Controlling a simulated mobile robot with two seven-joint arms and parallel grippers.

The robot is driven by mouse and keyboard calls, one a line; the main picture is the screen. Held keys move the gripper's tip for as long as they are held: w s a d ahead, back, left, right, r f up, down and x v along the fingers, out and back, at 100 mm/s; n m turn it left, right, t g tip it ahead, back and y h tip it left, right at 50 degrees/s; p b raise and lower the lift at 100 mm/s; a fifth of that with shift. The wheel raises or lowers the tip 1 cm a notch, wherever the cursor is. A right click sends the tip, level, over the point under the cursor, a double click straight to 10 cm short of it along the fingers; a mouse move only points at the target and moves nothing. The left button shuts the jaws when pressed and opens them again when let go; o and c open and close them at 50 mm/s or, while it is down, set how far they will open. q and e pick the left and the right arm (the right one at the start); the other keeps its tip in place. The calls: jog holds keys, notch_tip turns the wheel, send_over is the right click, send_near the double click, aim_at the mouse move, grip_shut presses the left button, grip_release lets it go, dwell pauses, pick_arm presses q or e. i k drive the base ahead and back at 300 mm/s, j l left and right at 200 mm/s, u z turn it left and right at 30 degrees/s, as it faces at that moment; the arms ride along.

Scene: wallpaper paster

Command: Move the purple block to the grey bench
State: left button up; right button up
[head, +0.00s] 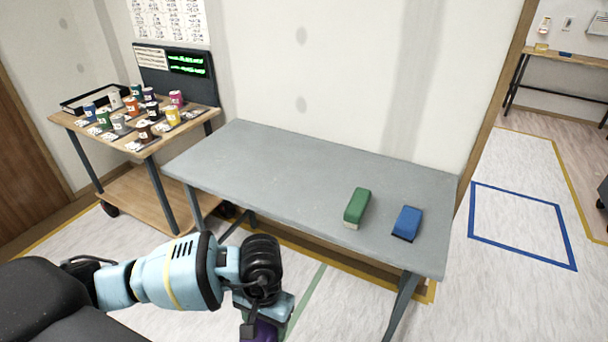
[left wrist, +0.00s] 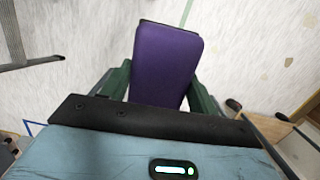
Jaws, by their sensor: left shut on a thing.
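The purple block (left wrist: 165,65) is between the two fingers of my left gripper (left wrist: 160,85) in the left wrist view, and the gripper is shut on it. In the head view the purple block (head: 262,331) shows only partly at the bottom edge, below my left wrist. It is held in front of the grey bench (head: 280,165), over the floor and apart from the bench. The fingertips are mostly out of the head view. My right gripper is not in view.
A wooden cart (head: 150,150) with several cups stands left of the bench. A wall is behind.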

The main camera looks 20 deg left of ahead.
aim_at(310, 177)
jog(key=i+j, duration=0.1)
jog(key=i, duration=1.15)
